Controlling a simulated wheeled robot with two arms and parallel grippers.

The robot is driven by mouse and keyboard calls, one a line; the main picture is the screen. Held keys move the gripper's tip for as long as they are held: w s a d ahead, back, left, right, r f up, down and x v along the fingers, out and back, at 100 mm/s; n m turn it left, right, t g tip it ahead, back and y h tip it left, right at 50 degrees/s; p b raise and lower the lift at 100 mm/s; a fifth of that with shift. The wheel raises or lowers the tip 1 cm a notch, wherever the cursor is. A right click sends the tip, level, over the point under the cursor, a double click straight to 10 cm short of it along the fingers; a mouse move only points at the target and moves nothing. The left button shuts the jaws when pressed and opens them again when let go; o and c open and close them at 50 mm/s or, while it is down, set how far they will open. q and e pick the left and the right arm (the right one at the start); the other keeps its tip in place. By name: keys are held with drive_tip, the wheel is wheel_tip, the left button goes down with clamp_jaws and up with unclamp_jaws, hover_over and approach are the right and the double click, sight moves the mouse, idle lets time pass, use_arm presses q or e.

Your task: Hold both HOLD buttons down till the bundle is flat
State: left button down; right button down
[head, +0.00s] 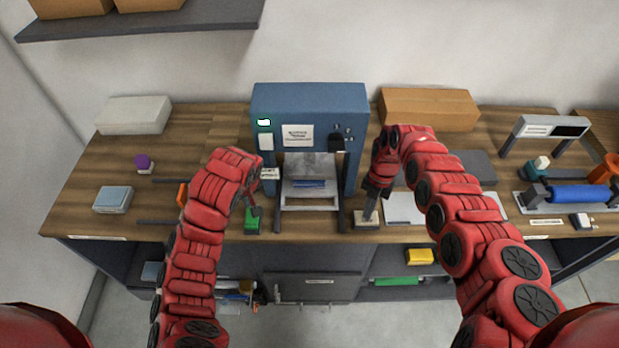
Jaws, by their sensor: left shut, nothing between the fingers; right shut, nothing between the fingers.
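The blue press (310,101) stands at the middle of the bench. In its open bay lies a low, dark blue bundle (309,184) on a pale bed; how flat it is I cannot tell. A small box with a green top (252,224), which looks like the left HOLD button, sits at the front left of the press. My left gripper (255,209) is shut, pointing down at it. A pale box (367,222), which looks like the right HOLD button, sits at the front right. My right gripper (370,212) is shut, pointing down at it. Contact is unclear on both sides.
A cardboard box (430,108) and a white box (134,115) stand at the back. A purple-topped knob (143,163) and a light blue block (113,199) are on the left. A blue roller (580,194) is at the far right. A shelf (140,27) hangs upper left.

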drive_tip(key=shift+s+v, duration=0.15)
drive_tip(key=shift+v, duration=0.65)
drive_tip(key=shift+s+v, duration=0.15)
drive_tip(key=shift+v, duration=0.6)
drive_tip(key=shift+a+r, duration=0.2)
drive_tip(key=shift+r, duration=1.3)
use_arm(q)
drive_tip(key=shift+d+f, duration=0.1)
use_arm(e)
drive_tip(key=shift+s+d, duration=0.1)
